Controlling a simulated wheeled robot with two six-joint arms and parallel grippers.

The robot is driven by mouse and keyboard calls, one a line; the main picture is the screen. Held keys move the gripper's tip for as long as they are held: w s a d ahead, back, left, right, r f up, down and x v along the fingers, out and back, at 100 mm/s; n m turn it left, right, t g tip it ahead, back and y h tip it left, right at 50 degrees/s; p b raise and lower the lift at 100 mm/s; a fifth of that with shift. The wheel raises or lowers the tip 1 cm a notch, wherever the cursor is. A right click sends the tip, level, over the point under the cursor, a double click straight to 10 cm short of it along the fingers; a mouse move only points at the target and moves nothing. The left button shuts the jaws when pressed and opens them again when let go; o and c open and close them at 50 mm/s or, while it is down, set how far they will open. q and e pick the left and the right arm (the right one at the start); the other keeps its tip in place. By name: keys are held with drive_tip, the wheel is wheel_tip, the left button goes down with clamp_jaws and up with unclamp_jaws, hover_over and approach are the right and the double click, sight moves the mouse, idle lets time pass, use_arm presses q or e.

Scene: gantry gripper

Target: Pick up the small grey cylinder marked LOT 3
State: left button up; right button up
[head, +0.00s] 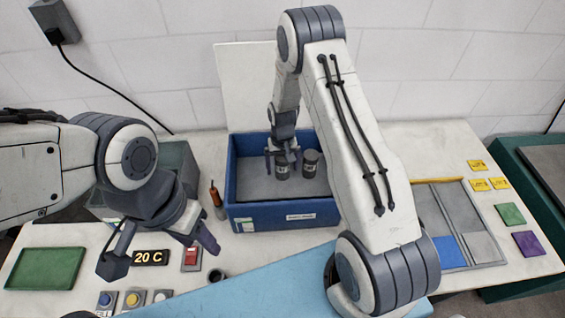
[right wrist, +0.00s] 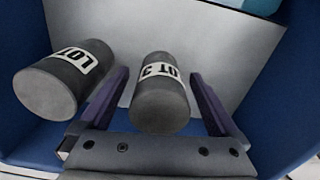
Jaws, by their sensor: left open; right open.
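The small grey cylinder marked LOT 3 (right wrist: 160,100) stands between the two fingers of my right gripper (right wrist: 160,105) in the right wrist view. The open fingers lie on either side of it, with gaps visible. In the head view, the right gripper (head: 282,155) reaches down into a blue bin, over the left cylinder (head: 282,172). A second dark grey cylinder (right wrist: 65,80) is beside it, marked LOT with its number out of sight; it also shows in the head view (head: 310,164). My left gripper (head: 160,248) is open and empty above the table's left side.
The blue bin (head: 285,215) has raised walls around both cylinders. A screwdriver (head: 215,195) with an orange handle stands left of it. A divided tray (head: 462,262) lies at right.

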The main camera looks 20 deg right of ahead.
drive_tip(key=shift+f, duration=0.7)
clamp_jaws()
drive_tip(key=shift+r, duration=0.15)
